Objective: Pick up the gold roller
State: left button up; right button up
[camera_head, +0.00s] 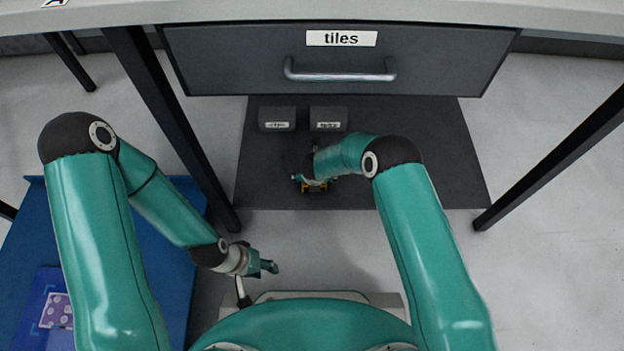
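A small yellow-gold thing (316,188), probably the gold roller, shows low on the dark mat (430,180) under the drawer. My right gripper (315,183) is right above it, and my wrist covers most of it. Whether the fingers touch it or are closed on it cannot be told. My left gripper (265,269) is apart from it, in front of the mat over the light floor. Its fingers look parted and empty.
A grey drawer (240,60) labelled "tiles" hangs under the table top (430,12). Two dark labelled blocks (277,112) (328,112) stand behind my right gripper. Table legs (165,110) (550,165) flank the mat. A blue surface (25,245) with a purple patterned item (57,311) is at left.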

jog(key=c, duration=0.8)
jog(key=shift+s+d+f, duration=0.1)
jog(key=shift+c, duration=0.8)
jog(key=shift+s, duration=0.1)
jog(key=shift+r, duration=0.35)
notch_tip(320, 180, up, 4)
jog(key=p, duration=0.2)
jog(key=shift+f+p, duration=0.2)
jog(key=shift+p, duration=0.15)
jog(key=s, duration=1.7)
jog(key=shift+s+f+p, duration=0.3)
jog(key=shift+s+p, duration=0.05)
